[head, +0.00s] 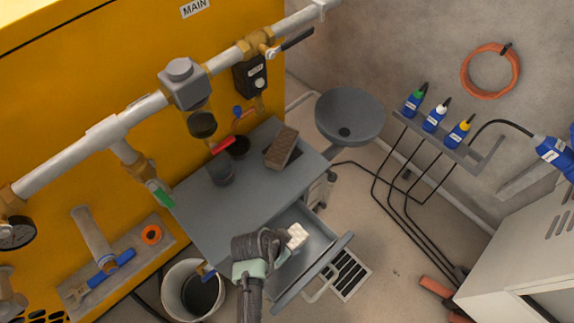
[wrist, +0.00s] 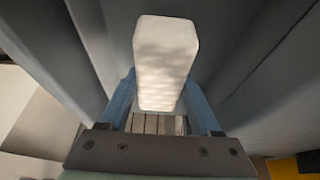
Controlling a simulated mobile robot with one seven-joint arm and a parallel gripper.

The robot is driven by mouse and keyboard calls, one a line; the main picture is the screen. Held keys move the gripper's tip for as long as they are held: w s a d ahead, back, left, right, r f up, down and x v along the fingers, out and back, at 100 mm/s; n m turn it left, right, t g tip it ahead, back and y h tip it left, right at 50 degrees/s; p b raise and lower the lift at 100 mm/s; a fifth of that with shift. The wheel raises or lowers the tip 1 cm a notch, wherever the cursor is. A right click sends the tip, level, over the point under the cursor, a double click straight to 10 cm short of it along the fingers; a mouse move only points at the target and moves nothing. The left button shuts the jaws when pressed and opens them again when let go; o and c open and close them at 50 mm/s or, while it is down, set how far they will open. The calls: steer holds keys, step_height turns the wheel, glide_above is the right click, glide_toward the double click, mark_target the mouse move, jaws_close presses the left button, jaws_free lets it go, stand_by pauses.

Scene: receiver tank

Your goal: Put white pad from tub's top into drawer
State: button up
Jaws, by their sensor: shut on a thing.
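The white pad (head: 297,236) is at the tip of my gripper (head: 286,241), over the open grey drawer (head: 334,262) in the head view. In the wrist view the pad (wrist: 165,62) stands between the two blue fingers, which are shut on it. Grey walls rise on both sides of it there. I cannot tell whether the pad touches the drawer's floor. My arm and wrist hide part of the drawer's near side. A dark grey round tub (head: 221,174) stands on the cabinet top; no pad shows on it.
The grey cabinet top (head: 222,222) also bears a brown block (head: 282,147) and a dark cup (head: 238,147). A white bucket (head: 193,289) stands left of my arm. A floor grate (head: 349,275) lies right of the drawer. Pipes and valves run above the cabinet's back edge.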

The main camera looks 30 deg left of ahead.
steer(key=shift+f+b, duration=0.6)
steer(key=shift+f, duration=1.05)
steer(key=shift+f, duration=0.2)
steer(key=o, duration=1.4)
steer(key=shift+c, duration=0.2)
steer(key=shift+r, duration=0.1)
steer(key=shift+r, duration=0.25)
steer(key=p+v, duration=0.4)
steer(key=v, duration=0.7)
steer(key=shift+s+r+p, duration=0.15)
steer(key=shift+r+p, duration=0.2)
steer(key=shift+r, duration=0.05)
